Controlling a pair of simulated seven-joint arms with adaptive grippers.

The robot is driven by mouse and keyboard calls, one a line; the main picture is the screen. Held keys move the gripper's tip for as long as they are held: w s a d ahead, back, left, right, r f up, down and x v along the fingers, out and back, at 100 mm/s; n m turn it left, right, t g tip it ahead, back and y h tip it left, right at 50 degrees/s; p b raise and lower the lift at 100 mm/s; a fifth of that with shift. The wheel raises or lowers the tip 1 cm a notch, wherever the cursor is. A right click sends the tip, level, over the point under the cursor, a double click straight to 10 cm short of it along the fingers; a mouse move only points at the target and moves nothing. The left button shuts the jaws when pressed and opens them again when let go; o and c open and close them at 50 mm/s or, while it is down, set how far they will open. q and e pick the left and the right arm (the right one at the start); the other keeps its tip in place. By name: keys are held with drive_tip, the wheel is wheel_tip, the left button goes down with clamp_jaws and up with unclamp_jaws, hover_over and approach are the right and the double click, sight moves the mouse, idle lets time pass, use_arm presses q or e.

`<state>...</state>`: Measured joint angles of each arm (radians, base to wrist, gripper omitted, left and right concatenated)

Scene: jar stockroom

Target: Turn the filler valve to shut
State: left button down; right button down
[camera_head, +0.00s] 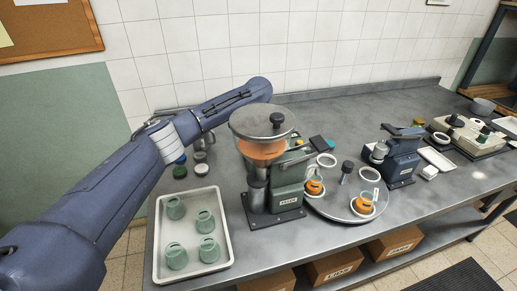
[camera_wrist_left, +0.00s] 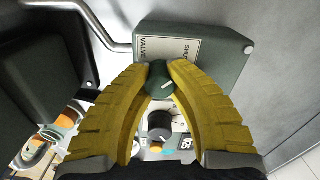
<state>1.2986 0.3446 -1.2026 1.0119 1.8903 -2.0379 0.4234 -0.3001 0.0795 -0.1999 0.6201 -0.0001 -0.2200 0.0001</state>
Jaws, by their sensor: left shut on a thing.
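The filler (camera_head: 290,182) stands on the bench in the head view, a grey-green machine with a lidded hopper (camera_head: 262,121) of orange contents. In the left wrist view, the dark green valve knob (camera_wrist_left: 159,83) sits by a green box with a plate (camera_wrist_left: 170,50) reading "VALVE" and "SHUT", partly covered. A short white mark on the knob slants to the right. My left gripper (camera_wrist_left: 162,67) has its yellow fingers closed around the knob, one on each side. In the head view its arm reaches behind the hopper, which hides the fingers. My right gripper is not in view.
A white tray (camera_head: 160,243) with several green jars stands left of the filler. A round turntable (camera_head: 340,208) with orange-filled jars is at its right. A blue-grey press (camera_head: 402,160) stands further right. A metal pipe (camera_wrist_left: 98,40) runs beside the valve box.

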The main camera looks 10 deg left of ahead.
use_arm(q)
drive_tip(key=shift+a, duration=0.15)
idle(0.3)
drive_tip(key=c, duration=1.1)
unclamp_jaws()
wheel_tip(320, 180, up, 12)
